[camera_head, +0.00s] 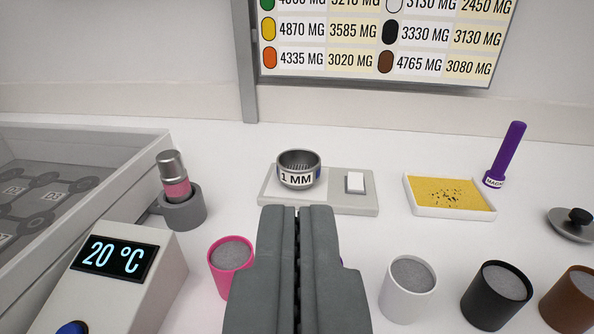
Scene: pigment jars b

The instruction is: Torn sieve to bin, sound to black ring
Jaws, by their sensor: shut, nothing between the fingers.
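A small round metal sieve (299,168) with a white "1 MM" label stands upright on the left part of a flat pale plate (330,204). I look into its top and see a dark mesh, but cannot tell whether it is torn. My gripper (297,210) is shut and empty, its fingers together. Its tips appear just below the plate's front edge in the picture, apart from the sieve. I cannot make out a bin or a black ring in this view.
A pink jar (231,266), a white jar (408,288), a black jar (497,295) and a brown jar (571,299) stand in front. A pink-banded vial (174,176) stands in a grey holder. A yellow powder tray (448,195) and purple rod (505,155) are right.

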